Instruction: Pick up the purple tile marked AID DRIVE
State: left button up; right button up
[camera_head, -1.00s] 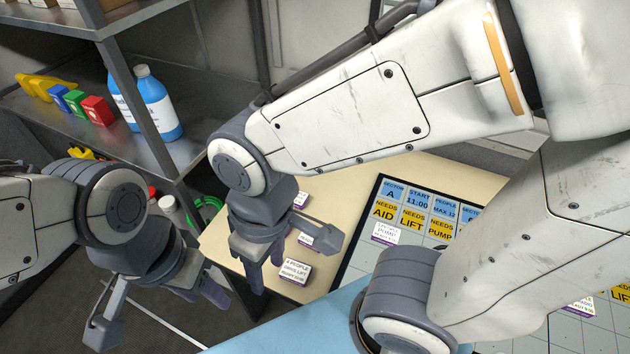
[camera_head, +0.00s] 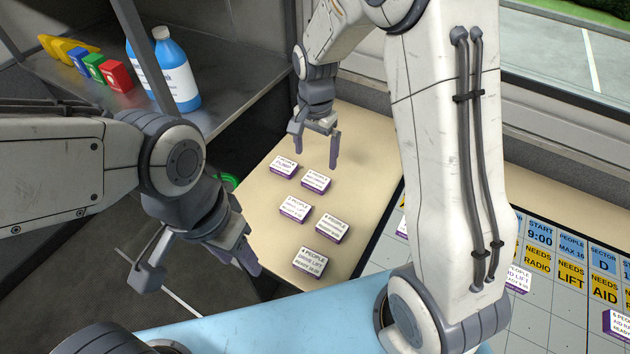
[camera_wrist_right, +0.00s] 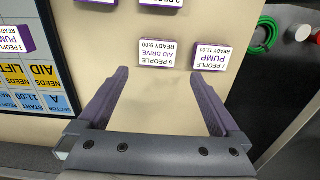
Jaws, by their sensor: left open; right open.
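The purple-edged tile marked AID DRIVE (camera_wrist_right: 158,52) lies flat, white face up, in the right wrist view, its print upside down. In the head view it appears to be the tile (camera_head: 316,181) just below my right gripper (camera_head: 316,158); its print is too small to read there. My right gripper is open and empty. In the wrist view the tile is just beyond the fingertips (camera_wrist_right: 165,78), roughly between their lines and not between the fingers. My left gripper (camera_head: 200,272) is open and empty, left of the table.
A PUMP tile (camera_wrist_right: 211,56) lies close beside the AID DRIVE tile. More tiles lie nearer, including a DRIVE LIFT tile (camera_head: 315,262). A gridded board (camera_head: 384,238) lies to the right, partly hidden by my right arm. A shelf (camera_head: 215,95) with a bottle stands at left.

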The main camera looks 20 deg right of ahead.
aim_at(317, 178)
notch_tip(317, 178, down, 3)
jog(key=shift+s, duration=0.1)
notch_tip(317, 178, down, 5)
jog(key=shift+d+f, duration=0.1)
jog(key=shift+d, duration=0.05)
jog(key=c, duration=1.2)
jog(key=shift+c, duration=0.2)
